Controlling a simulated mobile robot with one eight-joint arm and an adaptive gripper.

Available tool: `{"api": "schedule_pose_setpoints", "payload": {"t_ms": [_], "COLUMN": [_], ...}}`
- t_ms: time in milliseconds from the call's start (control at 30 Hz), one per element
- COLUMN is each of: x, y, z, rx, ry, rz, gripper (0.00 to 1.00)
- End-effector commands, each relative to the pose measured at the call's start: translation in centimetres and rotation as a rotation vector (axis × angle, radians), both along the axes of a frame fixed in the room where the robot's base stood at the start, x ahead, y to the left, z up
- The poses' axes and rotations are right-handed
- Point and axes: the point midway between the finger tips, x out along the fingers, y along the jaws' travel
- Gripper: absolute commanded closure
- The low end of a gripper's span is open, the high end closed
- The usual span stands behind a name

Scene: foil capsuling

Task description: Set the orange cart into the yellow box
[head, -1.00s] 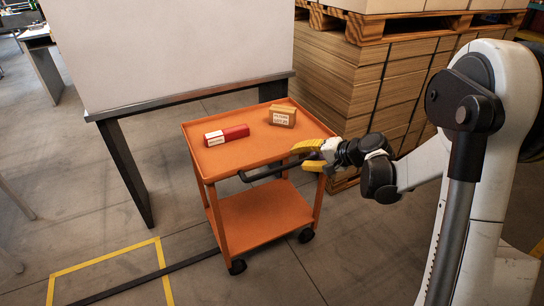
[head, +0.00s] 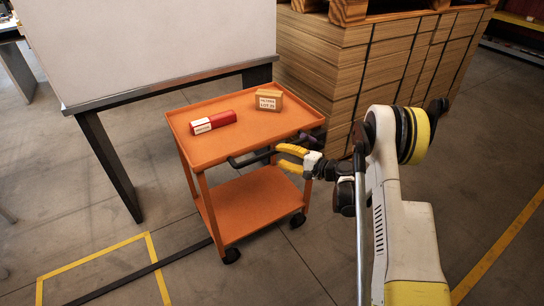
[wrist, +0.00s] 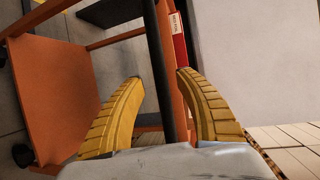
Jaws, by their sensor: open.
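The orange cart (head: 210,147) stands on the floor in the head view, with two shelves and black wheels. Its black handle bar (head: 258,156) runs along the near side of the top tray. The yellow box (head: 103,260) is a taped outline on the floor at the lower left, and the cart stands to its right. My gripper (head: 281,157) is at the right end of the handle, with yellow fingers open. In the wrist view, the fingers (wrist: 160,75) are on either side of the dark handle bar (wrist: 168,75), and the orange lower shelf (wrist: 55,95) shows at left.
A red and white box (head: 213,122) and a brown carton (head: 269,99) sit on the cart's top tray. A white board on a dark-legged frame (head: 115,160) stands behind the cart. Stacked cardboard (head: 335,60) rises at the back right. Floor in front is clear.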

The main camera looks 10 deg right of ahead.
Motion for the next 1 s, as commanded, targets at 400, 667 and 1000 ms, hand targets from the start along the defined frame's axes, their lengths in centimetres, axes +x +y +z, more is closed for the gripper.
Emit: {"api": "schedule_pose_setpoints", "payload": {"t_ms": [400,667,1000], "x": [3.2,3.2,3.3], "y": [2.8,2.8,3.0], "z": [-0.8,-0.7,-0.7], "rx": [-0.001,-0.001,-0.001], "ry": [0.001,0.001,0.001], "rz": [-0.001,-0.001,0.0], "gripper": [0.59,0.72,1.0]}}
